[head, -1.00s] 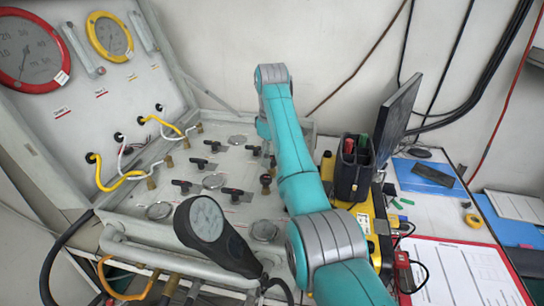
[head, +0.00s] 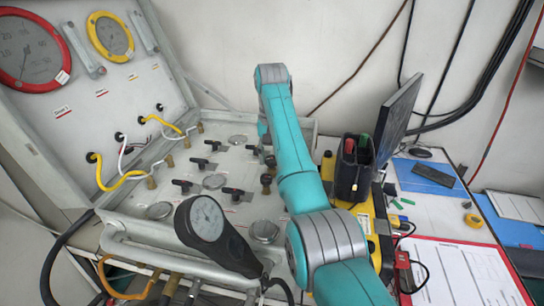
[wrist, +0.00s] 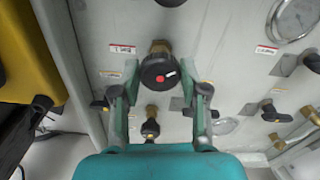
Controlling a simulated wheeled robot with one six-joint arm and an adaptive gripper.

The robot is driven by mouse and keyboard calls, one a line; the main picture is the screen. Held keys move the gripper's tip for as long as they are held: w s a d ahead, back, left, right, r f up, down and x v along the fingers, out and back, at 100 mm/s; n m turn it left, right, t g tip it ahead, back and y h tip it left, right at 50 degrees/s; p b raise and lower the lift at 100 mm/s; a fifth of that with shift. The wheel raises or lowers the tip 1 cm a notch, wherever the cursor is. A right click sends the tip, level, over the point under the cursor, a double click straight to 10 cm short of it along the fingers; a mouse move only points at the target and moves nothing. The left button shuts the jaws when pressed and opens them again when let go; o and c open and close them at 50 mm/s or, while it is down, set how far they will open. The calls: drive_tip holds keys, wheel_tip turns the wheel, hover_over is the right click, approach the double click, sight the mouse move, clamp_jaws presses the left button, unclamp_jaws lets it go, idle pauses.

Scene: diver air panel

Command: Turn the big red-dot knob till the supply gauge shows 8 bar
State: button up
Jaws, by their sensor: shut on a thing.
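The big black knob with a red dot (wrist: 160,78) stands on the pale panel, in the middle of the wrist view. It also has a small white mark beside the dot. My gripper (wrist: 160,92) has one finger on each side of this knob and is shut on it. In the head view my teal arm hides the gripper and this knob. A large red-rimmed gauge (head: 30,52) and a yellow-rimmed gauge (head: 110,37) are on the upright panel at the upper left. I cannot tell which gauge is the supply gauge, and the readings are too small to read.
A black gauge on a stem (head: 207,220) rises at the front. Several dark valve handles (head: 187,187) and small gauges (head: 214,181) crowd the panel. A yellow case (head: 375,218) with a black holder (head: 352,170) stands right of my arm, before a dark monitor (head: 400,112).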

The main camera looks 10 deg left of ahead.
drive_tip(key=m, duration=0.7)
drive_tip(key=shift+a+r, duration=0.1)
idle(0.4)
drive_tip(key=o, duration=1.1)
drive_tip(key=shift+o, duration=0.2)
